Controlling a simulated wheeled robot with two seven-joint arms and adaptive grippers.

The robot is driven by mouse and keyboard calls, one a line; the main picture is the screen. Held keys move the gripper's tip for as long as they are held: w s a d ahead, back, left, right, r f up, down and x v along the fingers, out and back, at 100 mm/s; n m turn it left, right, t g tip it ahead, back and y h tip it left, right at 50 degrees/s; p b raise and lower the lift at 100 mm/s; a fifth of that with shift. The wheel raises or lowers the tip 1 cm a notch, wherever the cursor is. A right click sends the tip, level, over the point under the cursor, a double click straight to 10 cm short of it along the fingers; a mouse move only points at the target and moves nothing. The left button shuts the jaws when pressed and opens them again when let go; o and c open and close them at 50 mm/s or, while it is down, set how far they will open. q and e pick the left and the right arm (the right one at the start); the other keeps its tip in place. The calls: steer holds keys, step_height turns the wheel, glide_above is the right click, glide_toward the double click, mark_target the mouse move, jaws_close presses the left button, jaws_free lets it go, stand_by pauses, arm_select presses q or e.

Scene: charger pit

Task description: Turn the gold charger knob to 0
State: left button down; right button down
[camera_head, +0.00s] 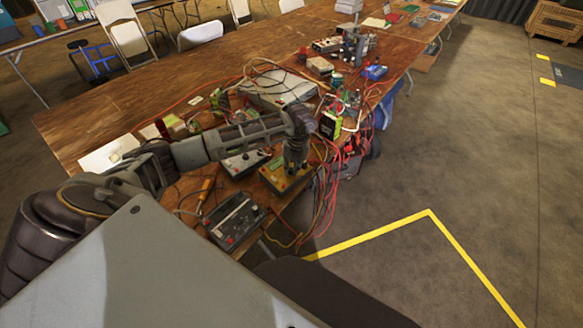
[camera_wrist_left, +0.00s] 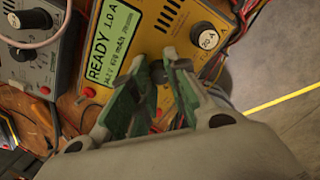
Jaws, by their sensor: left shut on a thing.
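The gold charger (camera_head: 283,180) sits at the table's near right edge. In the left wrist view the gold charger (camera_wrist_left: 187,22) has a green display (camera_wrist_left: 113,38) reading READY 1.0 A. A round knob with a white cap (camera_wrist_left: 207,38), apparently marked 20 A, stands to the right of the display, clear of the fingers. My left gripper (camera_head: 292,172) reaches down over the charger. In the wrist view its green-padded fingers (camera_wrist_left: 170,66) are shut on a small dark knob at the charger's face. The fingers mostly hide this knob, so its setting cannot be read.
A grey charger (camera_head: 243,162) stands close on the left, and a black device (camera_head: 236,220) lies nearer. Loose red and yellow cables (camera_head: 324,190) hang over the table edge on the right. The floor (camera_head: 480,160) beyond is clear.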

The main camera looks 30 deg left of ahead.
arm_select(q)
steer(key=n, duration=0.5)
steer(key=shift+n, duration=0.4)
stand_by(0.4)
steer(key=c, duration=1.3)
jaws_free()
steer(key=shift+s+d+r, duration=0.1)
steer(key=shift+d+r, duration=0.2)
steer(key=shift+r, duration=1.7)
steer(key=shift+w+d+r, duration=0.1)
steer(key=shift+d+r, duration=0.15)
steer(key=shift+r, duration=1.7)
steer(key=shift+s+d+r, duration=0.1)
steer(key=shift+d+r, duration=0.2)
steer(key=shift+r, duration=1.7)
steer(key=shift+s, duration=0.1)
